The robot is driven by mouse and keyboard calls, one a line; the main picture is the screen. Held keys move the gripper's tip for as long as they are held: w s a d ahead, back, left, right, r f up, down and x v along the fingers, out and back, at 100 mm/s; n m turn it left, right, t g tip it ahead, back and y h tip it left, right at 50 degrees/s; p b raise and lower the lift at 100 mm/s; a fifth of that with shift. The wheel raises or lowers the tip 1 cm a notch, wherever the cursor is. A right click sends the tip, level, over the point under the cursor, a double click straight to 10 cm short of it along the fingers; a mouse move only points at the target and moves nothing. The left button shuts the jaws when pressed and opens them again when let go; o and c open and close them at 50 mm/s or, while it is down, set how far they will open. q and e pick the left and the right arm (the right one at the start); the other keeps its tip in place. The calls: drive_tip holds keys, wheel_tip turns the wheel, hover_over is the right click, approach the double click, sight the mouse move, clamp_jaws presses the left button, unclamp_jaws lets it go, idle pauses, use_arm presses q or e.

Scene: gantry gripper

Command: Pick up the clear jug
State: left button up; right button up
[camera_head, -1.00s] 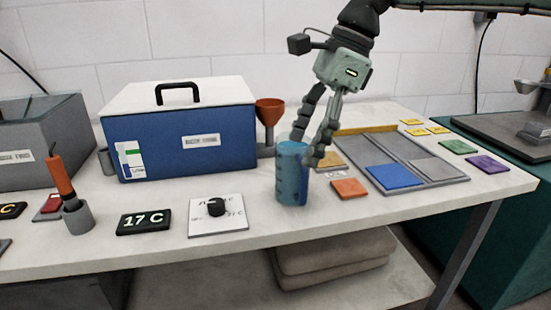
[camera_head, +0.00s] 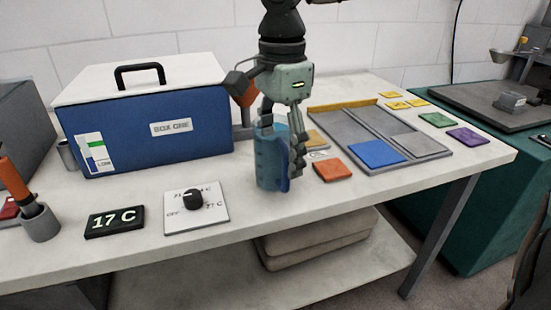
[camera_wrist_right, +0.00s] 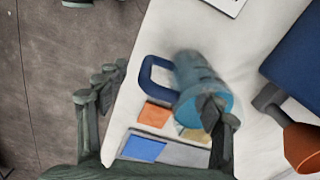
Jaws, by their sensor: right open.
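The clear jug (camera_head: 270,165) is a blue-tinted, see-through cylinder standing upright near the middle of the table. In the right wrist view the jug (camera_wrist_right: 196,72) shows its dark blue loop handle on its left side. My right gripper (camera_head: 281,142) points down over the jug, with one finger in front of its right side and the other partly hidden behind its top. In the right wrist view the right gripper (camera_wrist_right: 160,95) is open, with the jug's handle between the spread fingers and one finger overlapping the jug's rim. My left gripper is not in view.
A dial plate (camera_head: 180,222) and a "17 C" display (camera_head: 114,221) lie front left. An orange tile (camera_head: 333,170) and a grey tray (camera_head: 430,165) lie right.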

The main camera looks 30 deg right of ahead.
clamp_jaws()
idle(0.5)
